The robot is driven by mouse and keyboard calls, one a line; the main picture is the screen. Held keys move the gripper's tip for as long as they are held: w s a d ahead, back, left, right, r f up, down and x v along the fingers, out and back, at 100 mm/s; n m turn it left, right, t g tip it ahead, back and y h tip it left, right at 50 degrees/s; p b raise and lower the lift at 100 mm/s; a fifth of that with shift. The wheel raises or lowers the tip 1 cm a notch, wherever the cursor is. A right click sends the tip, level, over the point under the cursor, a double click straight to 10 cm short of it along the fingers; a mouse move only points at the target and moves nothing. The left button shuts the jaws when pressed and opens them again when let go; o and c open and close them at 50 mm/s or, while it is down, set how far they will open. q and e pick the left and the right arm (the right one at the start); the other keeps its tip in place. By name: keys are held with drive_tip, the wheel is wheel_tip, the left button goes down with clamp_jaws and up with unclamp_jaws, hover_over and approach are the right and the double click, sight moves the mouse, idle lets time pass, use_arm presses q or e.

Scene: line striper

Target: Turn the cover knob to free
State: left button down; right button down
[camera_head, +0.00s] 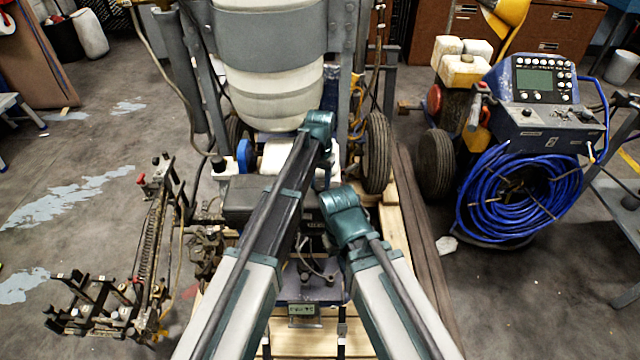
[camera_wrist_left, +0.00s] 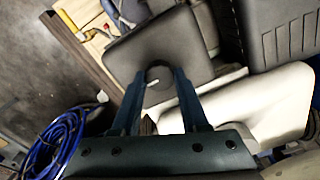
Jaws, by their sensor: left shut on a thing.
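The knob (camera_wrist_left: 158,76) is small, round and dark with a short white mark, in the middle of the left wrist view. It sits at the near edge of a black, roughly square cover (camera_wrist_left: 142,46). My left gripper (camera_wrist_left: 159,75) has one finger on each side of the knob and is shut on it. In the head view my left arm reaches in from the lower left to the machine, and its links hide the knob and most of the gripper. My right arm also reaches in, but its gripper is hidden.
A pale rounded part (camera_wrist_left: 262,103) and a ribbed dark box (camera_wrist_left: 285,38) lie close to the cover. In the head view a blue hose coil (camera_head: 522,190) hangs on a console machine at right, and a black wheel (camera_head: 376,152) stands beside the arms.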

sight(320, 187)
use_arm(q)
drive_tip(key=shift+c, duration=2.1)
unclamp_jaws()
drive_tip(key=shift+r, duration=0.15)
wheel_tip(320, 187, up, 14)
drive_tip(key=p, duration=1.4)
drive_tip(key=shift+f, duration=0.2)
drive_tip(key=shift+s, duration=0.1)
